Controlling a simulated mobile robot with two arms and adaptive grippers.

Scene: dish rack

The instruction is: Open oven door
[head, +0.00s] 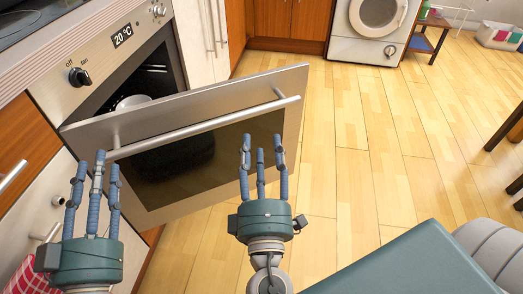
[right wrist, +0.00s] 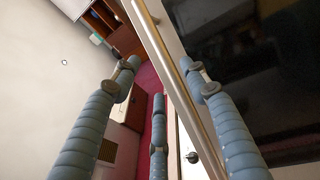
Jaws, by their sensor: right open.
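The oven door (head: 215,112) stands part-way open, tilted out from the oven body (head: 105,68), with a gap at its top. Its long metal handle (head: 205,127) runs along the upper outer face; the handle also crosses the right wrist view (right wrist: 172,75). My right gripper (head: 262,147) is open in front of the door, below the handle's right part in the picture. In the right wrist view the handle passes between its spread fingers, nearer the right one; no grip shows. My left gripper (head: 97,163) is open and empty, near the door's left end.
A pale pot or bowl (head: 132,102) sits inside the oven. Cabinets flank the oven, with a red checked cloth (head: 30,278) at lower left. A washing machine (head: 370,30) stands at the back. The wooden floor (head: 360,140) right of the door is clear.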

